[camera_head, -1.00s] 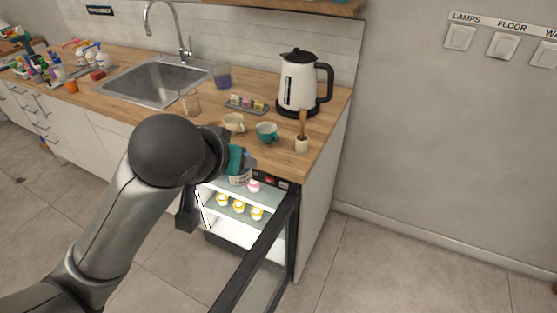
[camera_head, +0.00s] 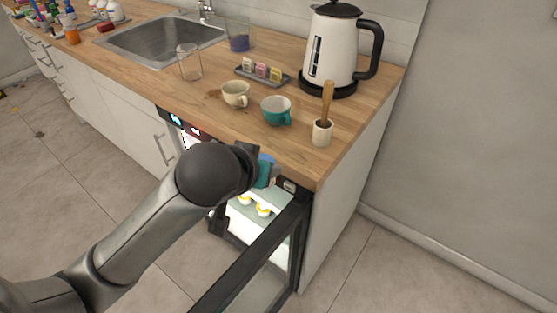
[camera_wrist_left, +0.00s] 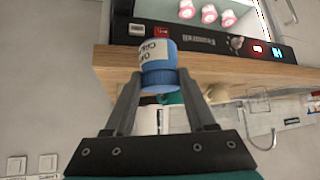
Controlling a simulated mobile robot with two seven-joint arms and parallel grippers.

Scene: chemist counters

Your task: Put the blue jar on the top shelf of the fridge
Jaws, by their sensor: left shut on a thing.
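The blue jar (camera_wrist_left: 158,72) has a white label with dark lettering. In the left wrist view it sits between the two fingers of my left gripper (camera_wrist_left: 160,92), which is shut on it. In the head view my left gripper (camera_head: 262,172) is at the front of the open fridge, just below the counter edge. The wrist view shows pink-and-white jars (camera_wrist_left: 209,14) inside. My right gripper is out of view.
The open fridge door (camera_head: 245,272) juts out beside my arm. The counter (camera_head: 215,115) overhangs the fridge and its control panel (camera_wrist_left: 190,40). A teal cup (camera_head: 276,111), a cream cup (camera_head: 235,94), a pestle and mortar (camera_head: 323,132) and a kettle (camera_head: 335,50) stand on it.

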